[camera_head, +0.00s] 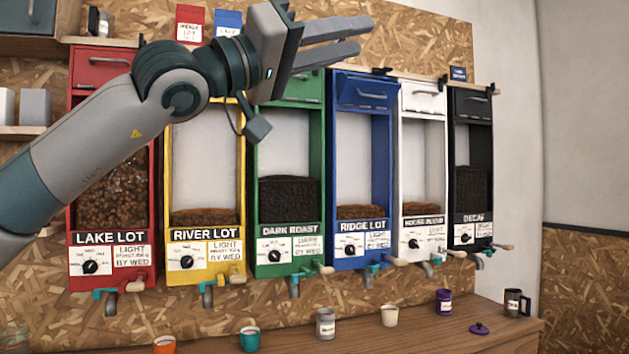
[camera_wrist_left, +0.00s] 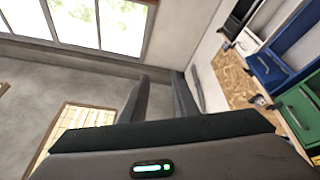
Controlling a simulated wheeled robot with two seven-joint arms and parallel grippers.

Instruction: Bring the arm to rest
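My left arm reaches in from the left of the head view, raised in front of the upper part of the bean dispensers. My left gripper (camera_head: 366,36) points right, above the green and blue dispensers and in front of the chipboard wall. Its two fingers are apart with nothing between them. In the left wrist view the fingers (camera_wrist_left: 160,82) also stand apart and empty, with bare floor and wall beyond. My right gripper is not in view.
Wall dispensers run from red Lake Lot (camera_head: 112,190) to black Decaf (camera_head: 471,185). The blue Ridge Lot dispenser's top flap (camera_head: 362,91) tilts outward. Several cups, including a teal one (camera_head: 250,340), stand on the wooden counter (camera_head: 440,335) below. A purple lid (camera_head: 480,329) lies there.

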